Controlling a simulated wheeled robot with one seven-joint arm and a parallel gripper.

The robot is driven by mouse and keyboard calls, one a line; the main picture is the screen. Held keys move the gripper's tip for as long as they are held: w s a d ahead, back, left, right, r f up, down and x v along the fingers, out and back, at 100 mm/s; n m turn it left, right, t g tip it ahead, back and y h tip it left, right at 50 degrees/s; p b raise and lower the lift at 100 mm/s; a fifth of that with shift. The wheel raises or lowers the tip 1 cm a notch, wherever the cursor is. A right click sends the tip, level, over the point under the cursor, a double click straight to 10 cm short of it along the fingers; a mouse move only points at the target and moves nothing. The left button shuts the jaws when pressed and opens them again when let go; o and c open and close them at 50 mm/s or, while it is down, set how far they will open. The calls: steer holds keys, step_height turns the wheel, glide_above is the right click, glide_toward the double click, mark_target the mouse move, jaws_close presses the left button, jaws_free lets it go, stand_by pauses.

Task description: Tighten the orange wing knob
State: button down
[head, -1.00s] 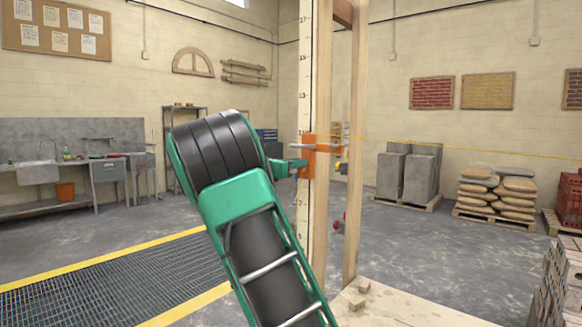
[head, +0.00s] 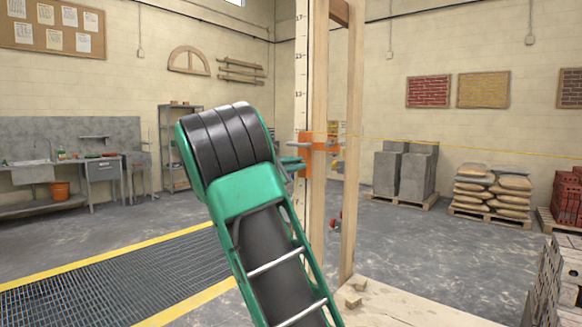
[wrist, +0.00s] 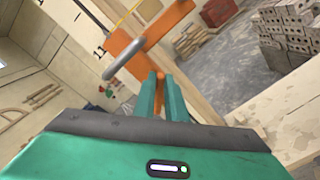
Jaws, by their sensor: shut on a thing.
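The orange wing knob (wrist: 160,79) shows in the wrist view as a small orange piece between my two green fingertips. Most of it is hidden by the fingers. My gripper (wrist: 161,92) is shut on it. An orange clamp (wrist: 134,47) with a grey rounded bar lies just beyond the fingertips. In the head view the orange clamp (head: 322,146) sits around a pale wooden post with a number scale. My gripper (head: 293,165) reaches it from the left there, and the knob cannot be made out.
The scaled post (head: 318,80) and a second wooden upright (head: 353,120) stand on a wooden base (head: 395,300). A yellow line runs right from the clamp. Blocks (head: 405,172) and sacks (head: 495,190) on pallets stand behind. A floor grating (head: 110,285) lies left.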

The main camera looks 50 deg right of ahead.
steer(key=shift+w+a+f+m, duration=0.1)
steer(key=shift+f+m, duration=0.1)
steer(key=shift+m, duration=1.05)
steer(key=shift+s+f+m, duration=0.1)
steer(key=shift+f+m, duration=0.1)
steer(key=shift+m, duration=1.1)
steer(key=shift+w+a+f+m, duration=0.1)
steer(key=shift+f+m, duration=0.1)
steer(key=shift+m, duration=1.05)
steer(key=c, duration=1.8)
jaws_free()
steer(key=shift+w+f, duration=0.1)
steer(key=a, duration=0.7)
steer(key=s+a, duration=0.1)
steer(key=a, duration=0.2)
steer(key=shift+a, duration=0.25)
